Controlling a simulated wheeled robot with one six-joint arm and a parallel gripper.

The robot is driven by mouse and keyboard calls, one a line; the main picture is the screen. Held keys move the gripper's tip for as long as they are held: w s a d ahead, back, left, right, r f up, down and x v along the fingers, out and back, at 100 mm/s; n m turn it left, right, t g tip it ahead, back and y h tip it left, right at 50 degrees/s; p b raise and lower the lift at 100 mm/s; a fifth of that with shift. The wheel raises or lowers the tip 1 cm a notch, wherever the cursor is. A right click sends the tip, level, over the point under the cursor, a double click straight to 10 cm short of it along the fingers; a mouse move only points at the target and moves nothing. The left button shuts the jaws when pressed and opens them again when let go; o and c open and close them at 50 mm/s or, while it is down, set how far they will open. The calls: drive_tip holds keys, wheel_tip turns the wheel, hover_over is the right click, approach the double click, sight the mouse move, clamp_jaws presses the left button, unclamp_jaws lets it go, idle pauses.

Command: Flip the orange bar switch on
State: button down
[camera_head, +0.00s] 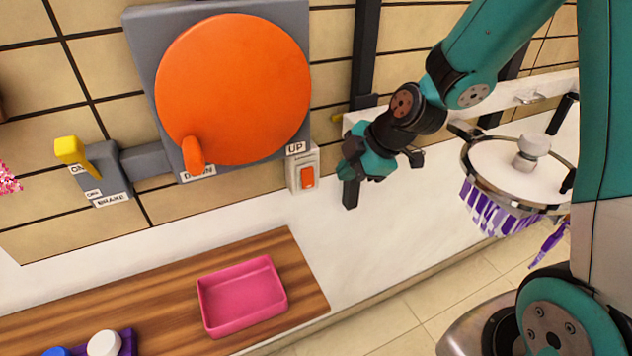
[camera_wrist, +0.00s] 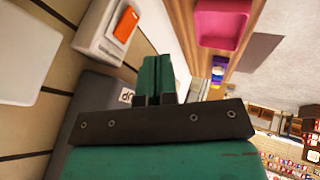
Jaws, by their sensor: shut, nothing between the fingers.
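The small orange bar switch (camera_head: 307,177) sits in a pale box (camera_head: 293,178) low on the wall, just under the right side of a large orange disc. It also shows in the wrist view (camera_wrist: 126,27) at the upper left. I cannot tell whether it is on or off. My gripper (camera_head: 350,192) is shut and empty, a short way to the right of the switch and apart from it. In the wrist view my closed fingers (camera_wrist: 157,70) show in the middle, with the switch beyond them to the upper left.
The orange disc (camera_head: 235,85) with a protruding handle is on a grey panel with UP and DOWN labels. A yellow lever (camera_head: 72,152) marked BRAKE is left. A pink tray (camera_head: 243,297) sits on a wooden board. A lidded pot (camera_head: 510,170) is right of my gripper.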

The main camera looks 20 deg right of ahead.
sight(308, 178)
drive_tip(key=w+a+f+p, duration=0.1)
drive_tip(key=w+f, duration=0.1)
drive_tip(key=w+a+f+p, duration=0.1)
drive_tip(key=w+f, duration=0.2)
drive_tip(key=w+a+f+p, duration=0.1)
drive_tip(key=w+f, duration=0.1)
drive_tip(key=shift+w+a+f+p, duration=0.2)
drive_tip(key=shift+a+f+p, duration=0.15)
